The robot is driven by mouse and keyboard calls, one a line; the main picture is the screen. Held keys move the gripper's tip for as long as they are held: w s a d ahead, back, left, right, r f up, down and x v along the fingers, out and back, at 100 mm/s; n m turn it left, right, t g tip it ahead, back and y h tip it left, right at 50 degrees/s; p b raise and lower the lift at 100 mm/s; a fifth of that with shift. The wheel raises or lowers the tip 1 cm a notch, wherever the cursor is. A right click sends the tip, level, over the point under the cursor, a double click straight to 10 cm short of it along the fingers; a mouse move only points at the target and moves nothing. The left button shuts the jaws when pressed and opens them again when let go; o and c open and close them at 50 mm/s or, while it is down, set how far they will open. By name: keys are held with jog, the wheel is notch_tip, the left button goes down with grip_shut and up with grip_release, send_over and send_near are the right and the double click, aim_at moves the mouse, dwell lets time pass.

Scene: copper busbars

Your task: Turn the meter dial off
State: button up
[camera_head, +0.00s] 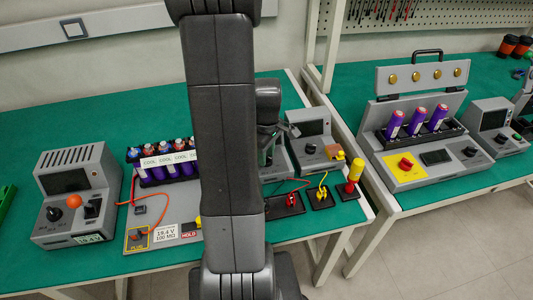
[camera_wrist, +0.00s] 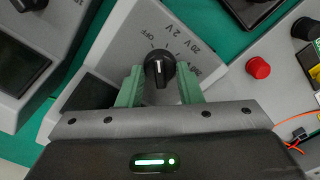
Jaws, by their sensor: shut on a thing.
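The meter dial (camera_wrist: 159,68) is a black knob with a white mark, on a grey sloped meter panel (camera_wrist: 125,50) in the wrist view. An OFF label is printed above and left of the knob, with voltage labels above and to the right. In the head view my arm hides most of this meter, and my gripper (camera_head: 270,133) shows only partly.
In the wrist view a grey panel with a red button (camera_wrist: 258,67) lies to the right and another knobbed device (camera_wrist: 30,55) to the left. In the head view a grey meter with an orange ball (camera_head: 74,201) stands left. Cables and a yellow-topped red post (camera_head: 354,174) are at right.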

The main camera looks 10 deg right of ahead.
jog(key=shift+n, duration=1.5)
jog(key=o, duration=1)
jog(key=shift+r, duration=0.15)
notch_tip(320, 180, up, 14)
jog(key=shift+f+p, duration=0.2)
jog(key=shift+p, duration=0.35)
notch_tip(320, 180, down, 14)
jog(key=shift+r+b, duration=0.1)
jog(key=shift+b, duration=0.5)
